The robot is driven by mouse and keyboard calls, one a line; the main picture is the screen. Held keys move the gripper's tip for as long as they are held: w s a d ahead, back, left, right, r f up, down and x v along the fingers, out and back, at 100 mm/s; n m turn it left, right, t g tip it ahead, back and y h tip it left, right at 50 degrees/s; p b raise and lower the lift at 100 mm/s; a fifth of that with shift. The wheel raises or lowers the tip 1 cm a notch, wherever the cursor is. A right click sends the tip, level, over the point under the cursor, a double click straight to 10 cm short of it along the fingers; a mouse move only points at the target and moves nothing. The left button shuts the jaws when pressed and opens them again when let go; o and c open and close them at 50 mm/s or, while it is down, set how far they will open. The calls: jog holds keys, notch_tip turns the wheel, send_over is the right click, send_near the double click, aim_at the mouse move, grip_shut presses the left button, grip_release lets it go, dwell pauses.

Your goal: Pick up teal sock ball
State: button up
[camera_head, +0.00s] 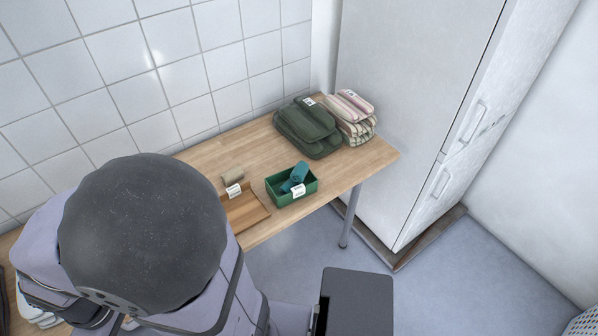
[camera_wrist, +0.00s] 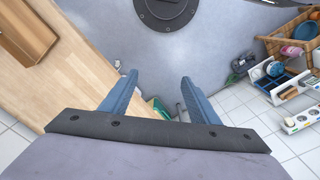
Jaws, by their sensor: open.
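The teal sock ball (camera_head: 299,171) sits in a small green box (camera_head: 272,191) on the wooden table. Its upper part sticks up above the rim, and a darker teal part shows beside it. A white label is on the front of the box. In the wrist view my gripper (camera_wrist: 159,77) is open with its two blue-grey fingers apart and nothing between them. A bit of green (camera_wrist: 155,104), perhaps the box, shows between the fingers, mostly hidden by the gripper. The sock ball cannot be made out there. My gripper's fingers are not visible in the head view.
A wooden tray (camera_head: 247,211) with a white label stands left of the box, with a beige roll (camera_head: 233,173) behind it. A tall white cabinet (camera_head: 415,90) stands beyond. A wicker basket (camera_wrist: 292,42) shows right.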

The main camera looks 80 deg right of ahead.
jog(key=shift+c, duration=0.4)
jog(key=shift+c, duration=0.8)
